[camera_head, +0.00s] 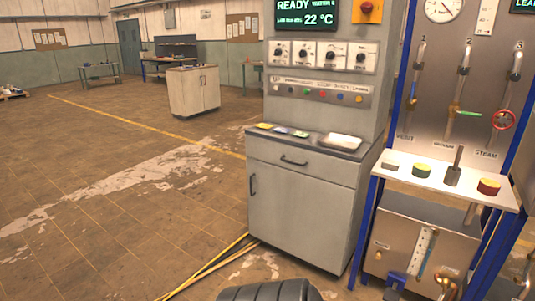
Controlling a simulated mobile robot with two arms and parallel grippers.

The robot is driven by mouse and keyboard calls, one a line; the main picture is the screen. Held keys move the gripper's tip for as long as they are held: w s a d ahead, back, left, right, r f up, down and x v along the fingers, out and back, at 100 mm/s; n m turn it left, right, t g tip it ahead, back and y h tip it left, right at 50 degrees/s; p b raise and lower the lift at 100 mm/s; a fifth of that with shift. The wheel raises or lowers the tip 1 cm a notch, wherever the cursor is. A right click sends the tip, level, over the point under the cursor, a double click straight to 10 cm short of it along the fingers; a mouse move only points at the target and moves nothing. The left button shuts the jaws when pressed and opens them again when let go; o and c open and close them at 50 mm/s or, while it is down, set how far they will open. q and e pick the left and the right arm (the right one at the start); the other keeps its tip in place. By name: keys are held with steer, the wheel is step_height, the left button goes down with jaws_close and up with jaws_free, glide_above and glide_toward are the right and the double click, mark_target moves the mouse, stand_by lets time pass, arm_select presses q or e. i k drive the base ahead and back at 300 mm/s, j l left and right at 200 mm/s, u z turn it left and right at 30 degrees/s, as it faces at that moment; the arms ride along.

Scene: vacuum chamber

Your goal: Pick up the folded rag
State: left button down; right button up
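A white, flat, low item (341,141) lies at the right end of the grey cabinet's counter (317,143). It may be the folded rag, but it is too small to tell it from a shallow tray. Three small flat pieces lie to its left on the same counter: a yellow one (264,126), a greenish one (281,130) and a bluish one (301,134). Neither of my grippers is in view.
A control panel (318,90) with knobs and a display rises behind the counter. A blue-framed test stand with a white shelf (444,181) stands close on the right. Yellow hoses (212,265) lie on the floor by the cabinet. The floor (110,220) on the left is open.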

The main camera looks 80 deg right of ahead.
mark_target(393, 166)
steer(key=z, duration=3.6)
steer(key=u, duration=4.25)
steer(key=z, duration=4.25)
